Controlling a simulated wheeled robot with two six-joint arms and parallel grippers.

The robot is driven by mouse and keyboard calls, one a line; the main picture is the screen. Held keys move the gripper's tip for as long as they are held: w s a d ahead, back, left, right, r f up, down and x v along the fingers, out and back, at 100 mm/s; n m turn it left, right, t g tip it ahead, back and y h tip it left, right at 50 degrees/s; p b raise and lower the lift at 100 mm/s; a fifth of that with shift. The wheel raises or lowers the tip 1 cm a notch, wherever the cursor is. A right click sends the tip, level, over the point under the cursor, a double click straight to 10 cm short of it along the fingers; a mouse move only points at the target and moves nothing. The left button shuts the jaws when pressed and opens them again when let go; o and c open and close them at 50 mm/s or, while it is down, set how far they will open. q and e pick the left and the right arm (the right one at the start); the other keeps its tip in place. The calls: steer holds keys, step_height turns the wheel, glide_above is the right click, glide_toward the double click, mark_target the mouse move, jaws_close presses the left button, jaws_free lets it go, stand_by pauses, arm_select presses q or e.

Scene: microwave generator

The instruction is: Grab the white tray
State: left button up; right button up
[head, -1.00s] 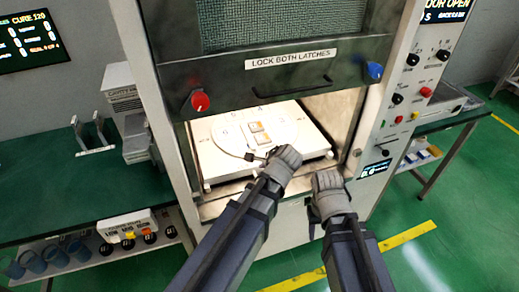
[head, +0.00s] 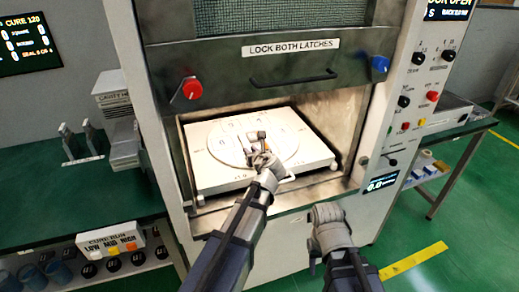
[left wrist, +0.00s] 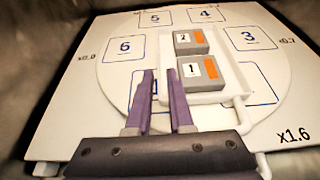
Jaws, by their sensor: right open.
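The small white tray (left wrist: 212,97) lies on the round turntable inside the open chamber. It holds two grey blocks, block 2 (left wrist: 190,42) and block 1 (left wrist: 201,72), each with an orange patch. A white handle (left wrist: 242,122) runs from its near right side. In the head view my left gripper (head: 262,158) hides much of the tray. My right gripper (head: 327,214) is open outside the chamber.
The turntable (head: 225,150) with numbered squares sits on a white square base (head: 215,180). The raised door (head: 285,75) and the chamber walls bound the opening. A green bench (head: 50,190) stands at left.

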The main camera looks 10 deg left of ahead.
arm_select(q)
steer(key=shift+b+x, duration=1.05)
steer(key=shift+x, duration=1.75)
steer(key=shift+s+a, duration=0.1)
steer(key=shift+s, duration=0.05)
steer(key=shift+c, duration=0.2)
jaws_close()
